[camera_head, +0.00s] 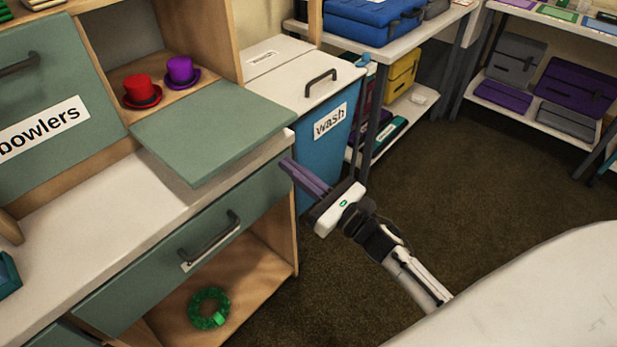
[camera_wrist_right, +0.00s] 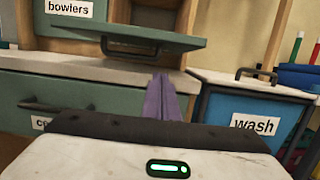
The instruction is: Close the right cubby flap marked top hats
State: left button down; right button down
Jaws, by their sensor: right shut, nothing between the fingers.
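The right cubby flap (camera_head: 215,130) is a green panel that stands open, folded down and sticking out level over the counter. Its label does not show. It also shows edge-on in the right wrist view (camera_wrist_right: 130,36), with a dark handle below it. Inside the open cubby stand a red top hat (camera_head: 142,91) and a purple top hat (camera_head: 181,72). My right gripper (camera_head: 290,170) is shut and empty, in front of the counter edge and to the lower right of the flap, apart from it. Its purple fingers (camera_wrist_right: 163,98) point toward the cabinet. My left gripper does not show.
The left flap marked bowlers (camera_head: 45,100) is shut. A green drawer (camera_head: 190,245) with a handle lies below the white counter (camera_head: 110,215). A blue bin marked wash (camera_head: 325,125) stands right of the cabinet. Brown carpet (camera_head: 450,165) is clear at right.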

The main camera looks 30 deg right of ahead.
pick_arm(q)
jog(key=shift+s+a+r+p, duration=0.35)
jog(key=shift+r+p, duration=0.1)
jog(key=shift+p, duration=0.6)
pick_arm(e)
jog(key=shift+w+a+r, duration=0.15)
jog(key=shift+w+r, duration=0.35)
jog(key=shift+r, duration=0.25)
jog(key=shift+w+a+r, duration=0.2)
jog(key=shift+w+r, duration=0.25)
jog(key=shift+r, duration=0.35)
jog(key=shift+w+a+r, duration=0.15)
jog(key=shift+w+r, duration=0.35)
jog(key=shift+r, duration=0.25)
